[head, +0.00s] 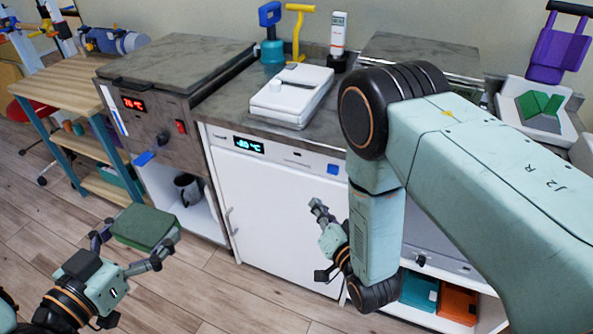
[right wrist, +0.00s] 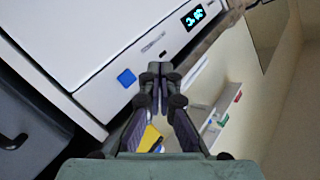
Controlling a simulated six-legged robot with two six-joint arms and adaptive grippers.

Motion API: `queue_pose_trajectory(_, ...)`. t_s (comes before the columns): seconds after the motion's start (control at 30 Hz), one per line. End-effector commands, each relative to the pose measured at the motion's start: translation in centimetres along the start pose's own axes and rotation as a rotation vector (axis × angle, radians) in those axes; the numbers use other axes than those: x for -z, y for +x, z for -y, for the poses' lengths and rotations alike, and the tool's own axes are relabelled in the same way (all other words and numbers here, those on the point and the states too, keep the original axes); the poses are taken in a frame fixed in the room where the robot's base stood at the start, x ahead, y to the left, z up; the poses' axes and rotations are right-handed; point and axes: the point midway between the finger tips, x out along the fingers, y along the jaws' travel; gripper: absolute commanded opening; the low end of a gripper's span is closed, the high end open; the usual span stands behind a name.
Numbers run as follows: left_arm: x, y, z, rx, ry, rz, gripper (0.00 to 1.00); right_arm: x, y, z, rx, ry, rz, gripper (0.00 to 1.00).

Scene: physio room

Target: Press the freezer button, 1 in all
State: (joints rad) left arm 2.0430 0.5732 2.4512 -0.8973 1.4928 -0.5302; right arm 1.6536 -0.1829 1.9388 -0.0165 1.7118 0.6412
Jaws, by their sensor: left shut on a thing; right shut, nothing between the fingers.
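The freezer (head: 270,205) is a white under-counter unit with a lit display (head: 249,146) on its top strip. A small blue square (head: 333,169) sits at the right end of that strip; it also shows in the right wrist view (right wrist: 126,78). I cannot tell for certain that it is the button. My right gripper (head: 318,206) is shut and empty, in front of the freezer and below the blue square in the head view. In the right wrist view its fingertips (right wrist: 160,70) appear right of the square, apparently apart from it. My left gripper (head: 132,243) is shut on a green box (head: 145,227).
A grey heated unit (head: 165,120) with a red display and a mug (head: 187,188) below stands left. The counter holds a white device (head: 290,95), a blue tool (head: 271,30) and a yellow stand (head: 298,30). Wooden floor (head: 215,285) is open in front.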

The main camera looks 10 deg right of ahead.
Motion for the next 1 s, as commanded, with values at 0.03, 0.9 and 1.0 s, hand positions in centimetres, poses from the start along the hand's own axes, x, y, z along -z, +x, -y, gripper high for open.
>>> queue_pose_trajectory(0.03,0.0,0.1,0.0,0.0,0.0,0.001,0.78,0.1,0.1,0.1,0.004,0.008,-0.005,0.0)
queue_pose_trajectory(0.9,-2.6,0.3,0.2,-0.001,0.001,0.0,0.78,2.6,3.9,-2.7,0.0,0.014,-0.007,0.0)
queue_pose_trajectory(1.0,-2.9,0.3,0.2,-0.002,0.001,0.0,0.78,3.2,4.7,-3.3,0.0,0.014,-0.005,0.0)
